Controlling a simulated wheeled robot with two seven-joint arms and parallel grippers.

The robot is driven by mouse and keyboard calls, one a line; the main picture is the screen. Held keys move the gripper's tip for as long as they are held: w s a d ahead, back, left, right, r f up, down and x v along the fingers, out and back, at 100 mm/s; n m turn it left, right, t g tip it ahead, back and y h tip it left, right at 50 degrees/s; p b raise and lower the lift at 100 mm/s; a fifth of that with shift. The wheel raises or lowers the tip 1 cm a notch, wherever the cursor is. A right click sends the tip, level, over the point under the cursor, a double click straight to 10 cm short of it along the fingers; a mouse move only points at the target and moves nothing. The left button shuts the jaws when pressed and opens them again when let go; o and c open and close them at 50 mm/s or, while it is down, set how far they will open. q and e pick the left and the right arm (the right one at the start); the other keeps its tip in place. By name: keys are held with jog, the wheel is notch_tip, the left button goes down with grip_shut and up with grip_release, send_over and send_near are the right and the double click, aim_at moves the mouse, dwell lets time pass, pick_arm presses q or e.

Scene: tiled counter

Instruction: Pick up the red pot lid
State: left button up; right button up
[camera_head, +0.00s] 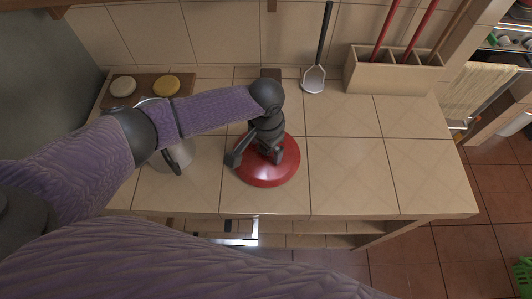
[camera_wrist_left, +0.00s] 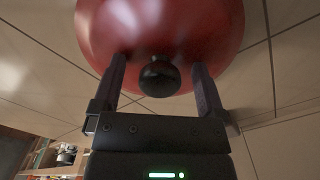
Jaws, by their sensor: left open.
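The red pot lid (camera_head: 268,176) lies on the tiled counter, dome up, near the front edge. In the left wrist view the lid (camera_wrist_left: 170,35) fills the upper middle, with its round black knob (camera_wrist_left: 159,77) standing out between my fingers. My left gripper (camera_head: 258,160) is over the lid, partly hiding it, and the knob is hidden in the head view. In the left wrist view my left gripper (camera_wrist_left: 158,85) is open, one finger on each side of the knob, with gaps visible. My right gripper is not in view.
A metal pot (camera_head: 178,156) stands left of the lid, partly behind my left arm. A wooden board (camera_head: 146,87) with two round items is at the back left. A ladle (camera_head: 315,78) and a wooden utensil box (camera_head: 385,75) are at the back. The counter's right side is clear.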

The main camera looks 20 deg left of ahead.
pick_arm(q)
jog(key=shift+c, duration=0.2)
grip_shut()
jog(key=shift+r, duration=0.1)
